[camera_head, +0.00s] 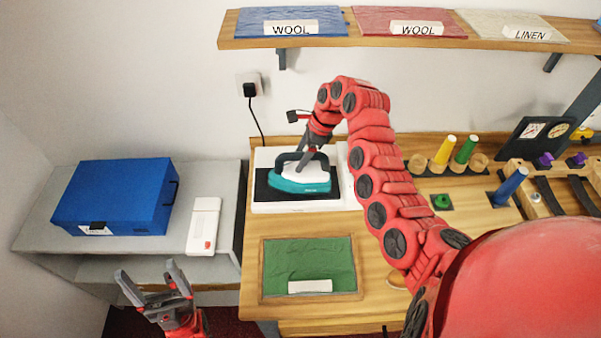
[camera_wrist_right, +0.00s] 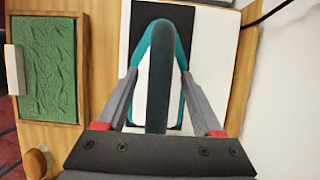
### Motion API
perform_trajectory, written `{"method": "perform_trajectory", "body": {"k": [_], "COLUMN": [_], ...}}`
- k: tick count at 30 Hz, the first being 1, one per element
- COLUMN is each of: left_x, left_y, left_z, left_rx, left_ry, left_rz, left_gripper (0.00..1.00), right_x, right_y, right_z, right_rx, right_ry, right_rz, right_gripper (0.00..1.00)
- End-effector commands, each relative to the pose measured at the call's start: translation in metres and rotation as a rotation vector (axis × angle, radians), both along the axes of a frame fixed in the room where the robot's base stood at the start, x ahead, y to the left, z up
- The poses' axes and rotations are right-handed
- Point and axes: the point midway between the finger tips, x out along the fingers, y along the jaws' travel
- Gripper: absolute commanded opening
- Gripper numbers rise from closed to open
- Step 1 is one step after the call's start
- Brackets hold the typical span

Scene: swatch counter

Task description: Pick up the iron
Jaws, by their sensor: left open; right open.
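The iron (camera_head: 303,179) is teal and white with a dark handle. It rests flat on a black pad on a white board (camera_head: 262,157) on the wooden counter. My right gripper (camera_head: 307,150) is at the iron's handle from above. In the right wrist view its open fingers (camera_wrist_right: 157,95) stand on both sides of the iron's dark handle (camera_wrist_right: 158,75), with gaps beside it. My left gripper (camera_head: 151,284) is open and empty at the lower left, in front of the grey shelf, far from the iron.
A green swatch (camera_head: 308,264) in a wooden frame lies in front of the iron. A blue case (camera_head: 115,197) and a white box (camera_head: 203,226) sit on the grey shelf. Colored spools (camera_head: 445,151) stand to the right. A swatch shelf (camera_head: 250,43) runs above, with a plugged cord (camera_head: 249,91) below.

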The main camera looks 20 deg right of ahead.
Motion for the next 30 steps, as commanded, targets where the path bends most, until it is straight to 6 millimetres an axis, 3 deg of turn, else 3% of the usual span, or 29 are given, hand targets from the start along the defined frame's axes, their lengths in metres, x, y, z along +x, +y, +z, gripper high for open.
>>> {"method": "perform_trajectory", "body": {"k": [7, 18, 30], "left_x": [0.0001, 0.0001, 0.0001], "left_y": [0.0, 0.0, 0.0], "left_z": [0.0011, 0.001, 0.0012], "left_rx": [0.0, 0.0, 0.0], "left_ry": [0.001, 0.001, 0.001], "left_rz": [0.0, 0.0, 0.0], "left_gripper": [0.83, 0.83, 0.83], "right_x": [0.0001, 0.0004, 0.0007], "right_y": [0.0008, 0.0009, 0.001], "right_z": [-0.0035, -0.0028, -0.0023], "right_rx": [-0.001, 0.0, -0.001], "right_ry": [0.0, -0.001, -0.002], "right_rz": [0.0, 0.001, 0.0], "right_gripper": [0.66, 0.0, 0.0]}}
